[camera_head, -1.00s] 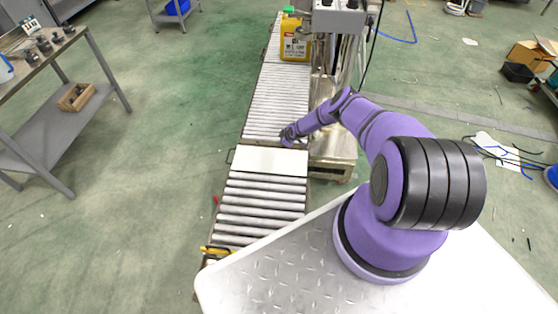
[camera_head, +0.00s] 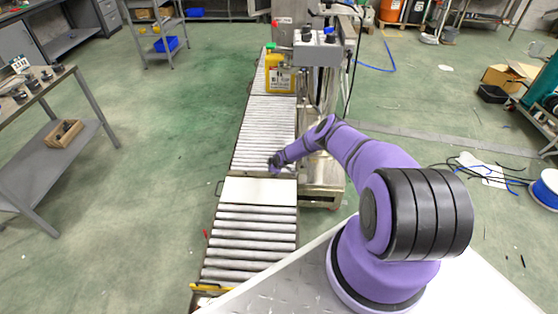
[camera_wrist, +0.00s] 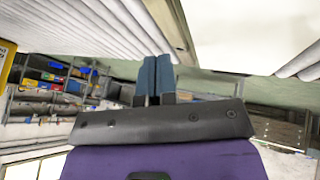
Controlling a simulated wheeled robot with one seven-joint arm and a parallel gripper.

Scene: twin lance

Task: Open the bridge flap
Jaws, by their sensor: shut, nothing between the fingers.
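The bridge flap (camera_head: 258,191) is a flat cream-white plate lying across the roller conveyor, level with the rollers and bridging two roller sections. A small dark handle (camera_head: 219,188) shows at its left edge. My gripper (camera_head: 274,168) is low over the conveyor at the flap's far edge; whether it touches the flap cannot be told. In the wrist view the two blue-grey fingers (camera_wrist: 156,76) are together with nothing between them. The pale flap (camera_wrist: 240,32) fills the upper right there, beside the fingertips. The flap's underside is hidden.
Rollers (camera_head: 250,233) run on the near side and a finer roller section (camera_head: 264,130) on the far side. A yellow canister (camera_head: 281,78) stands farther along. A grey machine (camera_head: 318,52) stands right of the conveyor. The floor to the left is clear up to a workbench (camera_head: 50,150).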

